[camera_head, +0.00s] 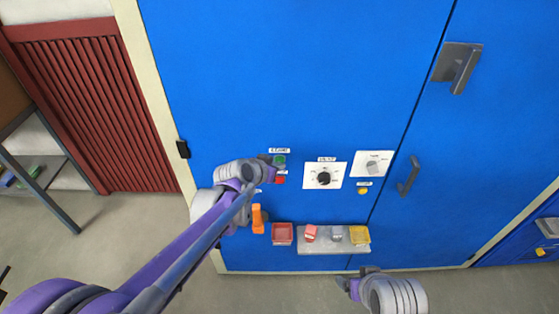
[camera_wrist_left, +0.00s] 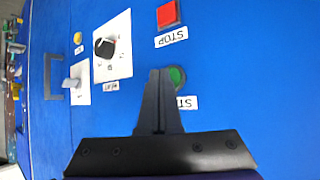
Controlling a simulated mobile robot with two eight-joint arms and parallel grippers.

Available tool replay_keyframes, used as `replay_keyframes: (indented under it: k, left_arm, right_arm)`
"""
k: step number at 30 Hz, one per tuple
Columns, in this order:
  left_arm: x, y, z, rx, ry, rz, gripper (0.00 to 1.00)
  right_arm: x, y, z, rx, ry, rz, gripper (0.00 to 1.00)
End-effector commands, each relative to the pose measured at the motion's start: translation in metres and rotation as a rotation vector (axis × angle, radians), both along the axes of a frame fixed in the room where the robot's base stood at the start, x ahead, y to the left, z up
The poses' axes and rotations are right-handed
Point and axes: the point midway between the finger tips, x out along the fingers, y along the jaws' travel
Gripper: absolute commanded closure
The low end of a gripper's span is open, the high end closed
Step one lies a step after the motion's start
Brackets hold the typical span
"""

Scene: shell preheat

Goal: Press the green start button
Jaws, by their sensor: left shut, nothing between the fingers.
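The round green start button (camera_head: 280,160) is on the blue cabinet front, above the square red stop button (camera_head: 280,180). In the left wrist view the green button (camera_wrist_left: 178,76) sits just right of my left fingertips (camera_wrist_left: 160,72), partly covered by them. The red button (camera_wrist_left: 167,14) is clear above, with a STOP label. My left gripper (camera_head: 268,166) is shut and empty, close to the green button's left side. I cannot tell whether it touches the button. My right gripper (camera_head: 356,282) is low at the bottom of the head view, away from the buttons.
A black dial on a white plate (camera_head: 312,171) and a second plate with a grey knob (camera_head: 385,157) are right of the buttons. An orange handle (camera_head: 258,219), a red tray (camera_head: 282,240) and a grey shelf (camera_head: 313,249) with small items are below. A door handle (camera_head: 409,175) sticks out at right.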

Motion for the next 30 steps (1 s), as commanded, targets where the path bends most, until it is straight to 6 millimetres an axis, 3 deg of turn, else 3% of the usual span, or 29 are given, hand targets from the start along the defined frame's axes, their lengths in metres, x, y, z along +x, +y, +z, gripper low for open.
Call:
replay_keyframes:
  k: [30]
  left_arm:
    - [0.0088, 0.0, 0.0, 0.0, 0.0, 0.0, 1.0]
  right_arm:
    - [0.0006, 0.0, 0.0012, 0.0, -0.001, 0.0, 0.18]
